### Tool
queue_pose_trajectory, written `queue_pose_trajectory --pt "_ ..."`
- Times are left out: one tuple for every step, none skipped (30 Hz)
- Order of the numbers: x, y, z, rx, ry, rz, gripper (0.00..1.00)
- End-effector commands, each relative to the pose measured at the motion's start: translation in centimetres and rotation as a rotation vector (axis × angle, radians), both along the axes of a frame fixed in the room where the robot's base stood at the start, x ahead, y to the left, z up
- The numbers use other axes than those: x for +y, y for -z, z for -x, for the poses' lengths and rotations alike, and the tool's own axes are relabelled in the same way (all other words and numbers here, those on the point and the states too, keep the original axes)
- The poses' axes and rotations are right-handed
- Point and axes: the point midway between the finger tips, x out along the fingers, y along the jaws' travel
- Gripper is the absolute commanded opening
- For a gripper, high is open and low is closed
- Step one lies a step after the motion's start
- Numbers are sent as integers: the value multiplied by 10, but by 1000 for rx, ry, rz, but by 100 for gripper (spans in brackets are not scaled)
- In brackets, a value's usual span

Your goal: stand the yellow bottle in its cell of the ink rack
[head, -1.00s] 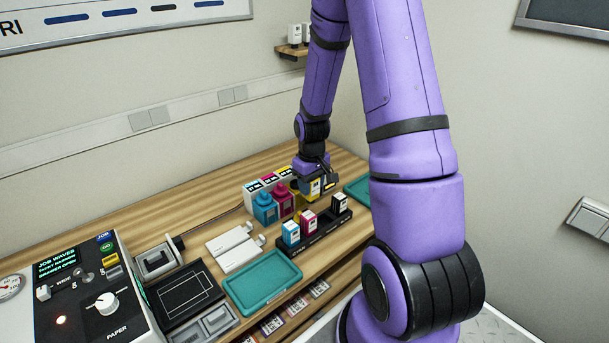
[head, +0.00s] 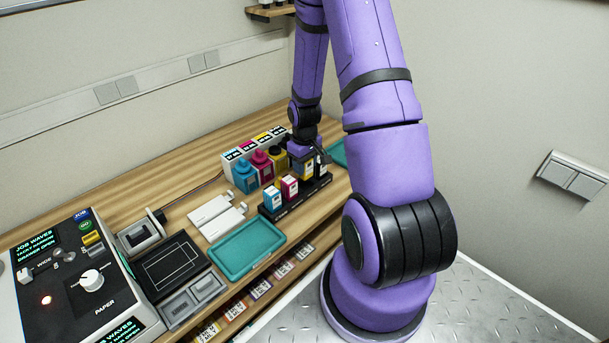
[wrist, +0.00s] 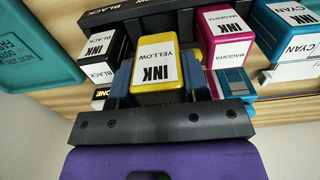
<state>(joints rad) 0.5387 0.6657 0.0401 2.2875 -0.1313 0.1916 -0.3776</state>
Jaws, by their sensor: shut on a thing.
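The yellow bottle (wrist: 155,65), with a white YELLOW INK label, is between the fingers of my gripper (wrist: 158,88), which is shut on it. In the head view, the yellow bottle (head: 304,171) is at the black ink rack (head: 268,213), in line between the magenta bottle (head: 290,188) and the black bottle (head: 321,160). My gripper (head: 305,156) is over it from above. The cyan bottle (head: 272,199) stands at the rack's near end. The yellow bottle's base is hidden, so I cannot tell whether it touches the cell floor.
Large cyan (head: 245,175), magenta (head: 262,166) and yellow (head: 279,158) containers stand close behind the rack. A teal tray (head: 246,245) lies to the left of the rack, and another teal tray (head: 338,153) is beyond it. White parts (head: 210,211) lie nearby.

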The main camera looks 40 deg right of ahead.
Motion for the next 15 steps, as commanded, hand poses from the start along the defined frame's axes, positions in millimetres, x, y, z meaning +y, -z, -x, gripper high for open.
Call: queue_pose_trajectory --pt "0 2 0 0 0 0 14" --pt "0 4 0 -1 0 0 14" --pt "0 6 0 0 0 0 14" --pt "0 9 0 1 -1 0 14" --pt "1 13 0 2 -1 -1 14" --pt "1 18 0 2 -1 -1 14" --pt "1 22 0 1 -1 -1 14" --pt "1 26 0 2 -1 -1 14" --pt "1 31 0 2 -1 -1 14" --pt "1 35 0 1 -1 -1 14" --pt "1 38 0 1 -1 -1 14" --pt "1 41 0 0 -1 0 14" --pt "0 42 0 0 -1 0 14" --pt "0 42 -1 -1 -1 0 14" --pt "0 42 -1 -1 -1 1 14"
